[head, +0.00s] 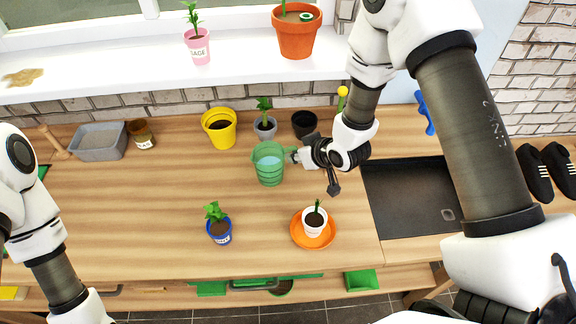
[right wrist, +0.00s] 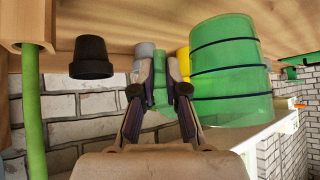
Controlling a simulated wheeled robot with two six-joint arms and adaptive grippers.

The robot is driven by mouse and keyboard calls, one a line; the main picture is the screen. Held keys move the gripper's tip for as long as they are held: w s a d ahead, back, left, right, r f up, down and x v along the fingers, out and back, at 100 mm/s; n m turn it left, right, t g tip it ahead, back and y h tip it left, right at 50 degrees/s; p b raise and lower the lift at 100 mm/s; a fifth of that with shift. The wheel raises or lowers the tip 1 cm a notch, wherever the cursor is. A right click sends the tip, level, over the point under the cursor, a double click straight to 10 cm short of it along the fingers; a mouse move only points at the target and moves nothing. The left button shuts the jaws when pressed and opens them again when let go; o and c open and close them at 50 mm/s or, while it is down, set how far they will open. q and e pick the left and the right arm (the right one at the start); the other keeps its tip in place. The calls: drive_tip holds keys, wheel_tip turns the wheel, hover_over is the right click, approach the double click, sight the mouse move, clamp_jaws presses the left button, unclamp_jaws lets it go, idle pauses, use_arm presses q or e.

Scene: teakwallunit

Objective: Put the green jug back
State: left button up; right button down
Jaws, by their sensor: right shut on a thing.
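The green jug (head: 269,173) is upright over the middle of the wooden worktop. It is see-through green with dark bands, which show in the right wrist view (right wrist: 230,70). I cannot tell whether its base touches the worktop. My right gripper (head: 296,156) comes from the right and is shut on the jug's handle, on the jug's right side. In the right wrist view the handle sits between the two fingers (right wrist: 160,85). My left arm shows at the left edge of the head view, but its gripper is out of sight.
Behind the jug are a yellow pot (head: 219,128), a grey pot with a plant (head: 265,129) and a black pot (head: 304,123). In front are a blue pot (head: 219,231) and a white pot (head: 314,222) on an orange saucer (head: 328,238). A dark sink (head: 405,195) lies right.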

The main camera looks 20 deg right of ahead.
drive_tip(key=f, duration=0.2)
drive_tip(key=w+f+p, duration=0.1)
drive_tip(key=f, duration=0.2)
drive_tip(key=shift+f, duration=0.15)
drive_tip(key=shift+s, duration=0.25)
drive_tip(key=c, duration=1.6)
unclamp_jaws()
drive_tip(key=shift+f, duration=0.1)
drive_tip(key=o, duration=0.4)
use_arm(q)
drive_tip(key=shift+w+r, duration=0.3)
drive_tip(key=shift+r, duration=0.1)
